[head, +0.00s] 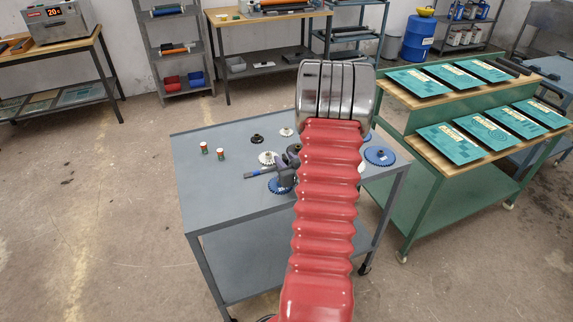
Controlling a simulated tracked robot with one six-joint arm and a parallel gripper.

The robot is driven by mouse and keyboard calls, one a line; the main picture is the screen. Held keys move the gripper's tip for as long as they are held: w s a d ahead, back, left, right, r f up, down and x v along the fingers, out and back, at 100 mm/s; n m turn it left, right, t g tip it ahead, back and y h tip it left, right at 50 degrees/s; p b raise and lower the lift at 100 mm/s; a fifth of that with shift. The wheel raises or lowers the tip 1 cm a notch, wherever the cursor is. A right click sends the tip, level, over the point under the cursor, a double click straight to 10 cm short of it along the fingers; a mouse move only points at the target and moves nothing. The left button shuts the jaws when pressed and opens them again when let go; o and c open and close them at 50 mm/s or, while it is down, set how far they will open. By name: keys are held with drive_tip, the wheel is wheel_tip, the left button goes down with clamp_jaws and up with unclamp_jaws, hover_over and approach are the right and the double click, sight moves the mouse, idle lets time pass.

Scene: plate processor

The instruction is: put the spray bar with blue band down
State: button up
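The spray bar with blue band (259,172) is a thin dark bar with some blue on it. It sticks out to the left from my gripper (284,178), over the grey table (205,185). My gripper is dark and small in the head view, partly hidden behind my red sleeved arm. It appears shut on the bar. The right part of the bar is hidden by the gripper and arm. I cannot tell whether the bar touches the tabletop.
Around it on the table are a blue gear (379,156), another blue gear (279,186), a pale gear (267,157), a black part (257,139) and two small red-green cylinders (221,154). The table's front left is clear. A green plate rack (418,187) stands right.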

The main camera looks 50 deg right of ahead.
sight(286, 157)
drive_tip(key=shift+c, duration=0.7)
clamp_jaws()
drive_tip(key=shift+r, duration=0.2)
drive_tip(key=shift+r, duration=4.85)
